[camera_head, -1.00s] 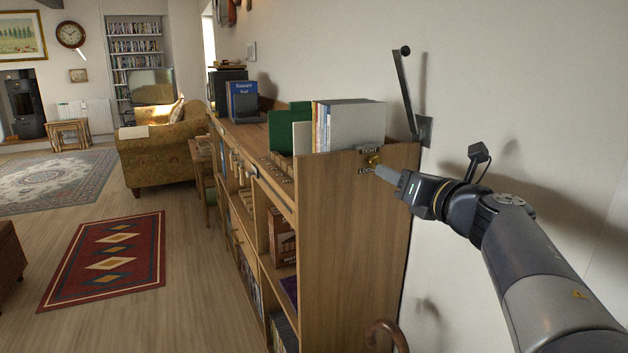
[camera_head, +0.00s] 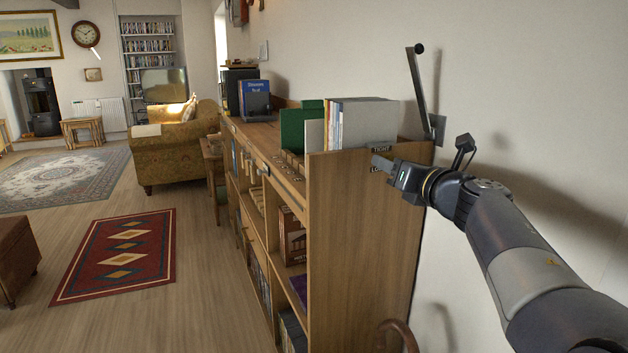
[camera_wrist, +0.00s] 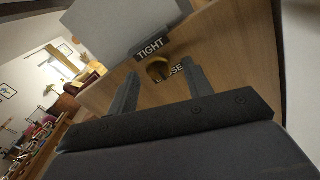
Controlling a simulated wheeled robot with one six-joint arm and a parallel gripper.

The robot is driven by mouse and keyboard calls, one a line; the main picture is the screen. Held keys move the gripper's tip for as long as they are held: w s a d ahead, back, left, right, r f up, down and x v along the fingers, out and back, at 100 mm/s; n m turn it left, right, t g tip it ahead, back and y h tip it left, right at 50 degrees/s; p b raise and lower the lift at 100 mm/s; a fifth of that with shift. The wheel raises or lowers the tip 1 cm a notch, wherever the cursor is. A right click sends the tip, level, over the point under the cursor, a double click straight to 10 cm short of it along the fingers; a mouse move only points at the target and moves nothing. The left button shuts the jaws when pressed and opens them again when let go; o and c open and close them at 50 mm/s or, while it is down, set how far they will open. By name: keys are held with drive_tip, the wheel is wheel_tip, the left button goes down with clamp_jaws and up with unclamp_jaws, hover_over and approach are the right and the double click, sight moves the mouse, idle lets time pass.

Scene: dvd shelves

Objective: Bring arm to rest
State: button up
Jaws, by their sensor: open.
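My gripper (camera_head: 380,164) is at the end of my arm, by the near end panel of the wooden bookcase (camera_head: 362,230). In the wrist view, the two fingers of my gripper (camera_wrist: 158,90) stand apart. A brass knob (camera_wrist: 159,69) shows between and beyond the fingertips, with a "TIGHT" label (camera_wrist: 151,47) above it and a partly covered "LOOSE" label (camera_wrist: 176,70) below. I cannot tell whether the fingers touch the knob. In the head view the gripper hides the knob.
Pale and green books (camera_head: 358,124) stand on the bookcase top. A metal lever (camera_head: 419,90) is mounted on the wall behind my gripper. A curved brown handle (camera_head: 404,333) is low by the bookcase. Open floor (camera_head: 205,285) with a red rug (camera_head: 120,255) lies to the left.

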drive_tip(key=p+v, duration=0.1)
drive_tip(key=v, duration=0.9)
drive_tip(key=w+a+m+p, duration=0.4)
drive_tip(key=w+m+p, duration=0.5)
drive_tip(key=m+p, duration=0.8)
drive_tip(key=m, duration=0.5)
drive_tip(key=shift+w+r+m, duration=0.25)
drive_tip(key=shift+w+m, duration=0.15)
drive_tip(key=shift+a, duration=0.1)
